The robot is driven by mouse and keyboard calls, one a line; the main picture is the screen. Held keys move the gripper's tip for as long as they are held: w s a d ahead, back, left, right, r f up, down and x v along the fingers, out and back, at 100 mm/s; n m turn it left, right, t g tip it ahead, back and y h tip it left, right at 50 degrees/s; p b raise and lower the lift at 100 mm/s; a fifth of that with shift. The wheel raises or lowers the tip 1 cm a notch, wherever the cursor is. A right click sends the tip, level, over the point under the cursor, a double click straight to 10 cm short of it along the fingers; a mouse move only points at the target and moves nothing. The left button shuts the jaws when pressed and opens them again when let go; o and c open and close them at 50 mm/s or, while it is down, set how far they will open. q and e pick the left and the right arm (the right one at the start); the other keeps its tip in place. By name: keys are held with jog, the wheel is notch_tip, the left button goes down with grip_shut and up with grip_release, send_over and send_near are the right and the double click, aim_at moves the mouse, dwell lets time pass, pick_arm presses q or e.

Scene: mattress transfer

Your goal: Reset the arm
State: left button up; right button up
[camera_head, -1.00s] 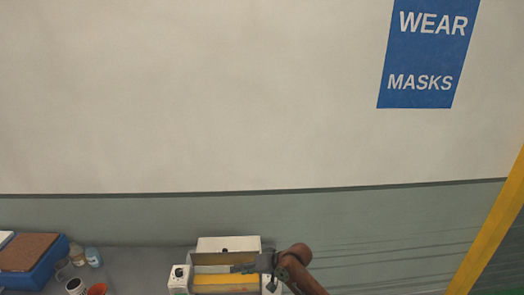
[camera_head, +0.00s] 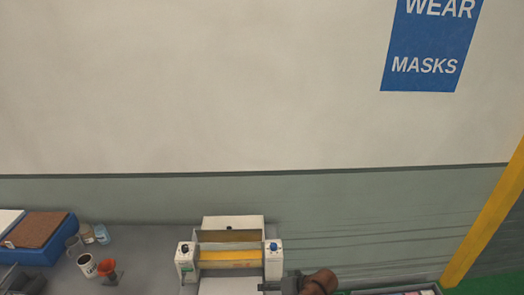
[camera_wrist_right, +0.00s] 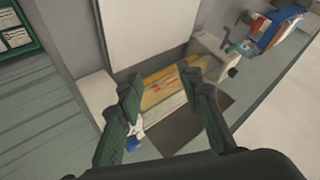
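My right gripper (camera_head: 277,286) is at the bottom edge of the head view, in front of the right part of a white machine (camera_head: 229,222) with a yellow inside. In the right wrist view the two dark fingers of my right gripper (camera_wrist_right: 161,86) stand apart with nothing held between them. The machine's yellow inside (camera_wrist_right: 172,87) lies beyond the fingertips. A dark part in the bottom left corner of the head view looks like my left gripper (camera_head: 22,282); it is cut off, and its fingers cannot be made out.
A blue tray (camera_head: 50,253) with a brown slab (camera_head: 38,230) stands on the grey table (camera_head: 150,236) at the left. Beside it are jars, a white cup (camera_head: 87,266) and an orange funnel-like thing (camera_head: 107,268). A yellow post (camera_head: 487,227) stands at the right.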

jog(key=s+d+f+m+h, duration=0.15)
jog(key=s+d+f, duration=0.25)
jog(key=s+d, duration=0.5)
jog(key=s+d+f+h, duration=0.3)
jog(key=s+d+f, duration=0.2)
jog(key=s+d, duration=0.45)
jog(key=s+d+m+g+h, duration=0.1)
jog(key=s+d+h, duration=0.3)
jog(key=s+d, duration=1.15)
notch_tip(320, 180, down, 36)
jog(key=s+a+g+b, duration=0.1)
jog(key=s+a+b, duration=0.15)
jog(key=b, duration=0.55)
jog(key=s+f+g+b, duration=0.1)
jog(key=s+f+b, duration=0.2)
jog(key=s+f, duration=0.6)
jog(key=s+f+b, duration=0.4)
jog(key=s+f, duration=0.6)
jog(key=f, duration=0.7)
jog(key=shift+s+f+n+g, duration=0.25)
jog(key=shift+n+g, duration=0.15)
jog(key=shift+n, duration=0.05)
jog(key=shift+a+y, duration=0.1)
jog(key=shift+y, duration=0.15)
